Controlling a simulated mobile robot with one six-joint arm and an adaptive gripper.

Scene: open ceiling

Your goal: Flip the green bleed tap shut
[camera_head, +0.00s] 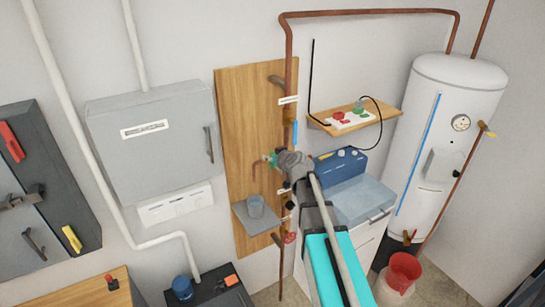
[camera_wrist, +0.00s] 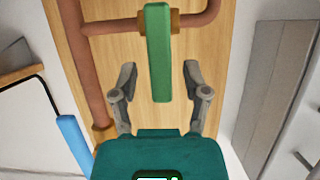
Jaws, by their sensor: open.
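In the wrist view the green bleed tap lever (camera_wrist: 159,55) hangs from a brass fitting on a copper pipe, against a wooden board (camera_wrist: 110,50). The lever points down the picture toward my gripper. My gripper (camera_wrist: 160,78) is open, with one finger on each side of the lever's free end. Gaps show between the lever and both fingers. In the head view my gripper (camera_head: 268,160) is at the board by the copper pipe. A bit of green shows at its tip, and the arm hides much of the tap.
A grey shelf (camera_head: 240,217) with a cup (camera_head: 255,205) juts out below the gripper. A wooden shelf (camera_head: 375,121) with red and green items is to the right. A grey cabinet (camera_head: 150,160) hangs at left, and a white cylinder tank (camera_head: 435,165) stands at right.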

